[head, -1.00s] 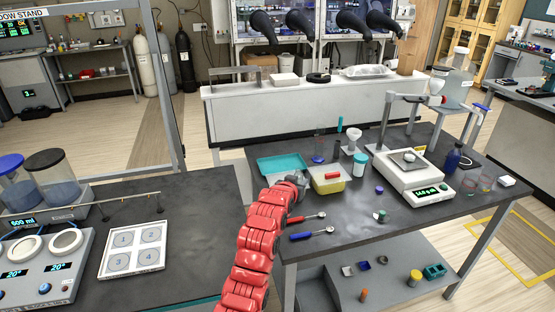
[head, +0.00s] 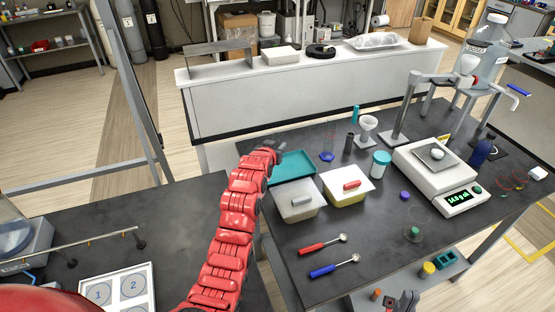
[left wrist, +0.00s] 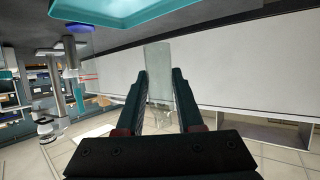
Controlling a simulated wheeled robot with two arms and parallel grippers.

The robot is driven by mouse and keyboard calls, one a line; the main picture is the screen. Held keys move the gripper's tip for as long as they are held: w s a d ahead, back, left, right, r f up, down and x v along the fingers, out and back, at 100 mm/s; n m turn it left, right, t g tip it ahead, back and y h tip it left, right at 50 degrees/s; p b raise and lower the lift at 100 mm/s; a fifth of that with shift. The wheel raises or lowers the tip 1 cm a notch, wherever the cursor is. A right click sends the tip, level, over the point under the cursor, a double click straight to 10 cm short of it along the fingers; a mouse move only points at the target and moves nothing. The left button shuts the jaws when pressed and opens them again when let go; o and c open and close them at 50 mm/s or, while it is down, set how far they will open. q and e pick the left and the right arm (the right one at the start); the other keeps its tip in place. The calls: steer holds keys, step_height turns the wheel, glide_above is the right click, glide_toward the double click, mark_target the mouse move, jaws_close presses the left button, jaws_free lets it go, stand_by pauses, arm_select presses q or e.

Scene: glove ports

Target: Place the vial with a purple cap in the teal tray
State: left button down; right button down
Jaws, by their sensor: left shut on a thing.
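My left gripper (head: 272,150) is at the far left corner of the teal tray (head: 292,167). In the left wrist view the same gripper (left wrist: 160,95) is shut on a clear, see-through vial (left wrist: 158,68). No purple cap shows on this vial; its cap end cannot be made out. The teal tray also shows at the top of the left wrist view (left wrist: 115,10), apart from the held vial.
A blue-based clear vessel (head: 327,155), a jar (head: 380,165) and a balance (head: 440,170) stand to the right. Red (head: 322,244) and blue (head: 334,266) spoons lie in front.

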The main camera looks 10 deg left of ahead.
arm_select(q)
step_height(320, 180, down, 7)
steer(key=shift+r+p, duration=0.1)
steer(key=shift+p, duration=1.05)
steer(key=shift+s+d, duration=0.1)
steer(key=shift+f, duration=0.2)
steer(key=c, duration=0.5)
jaws_free()
steer(key=shift+c, duration=0.2)
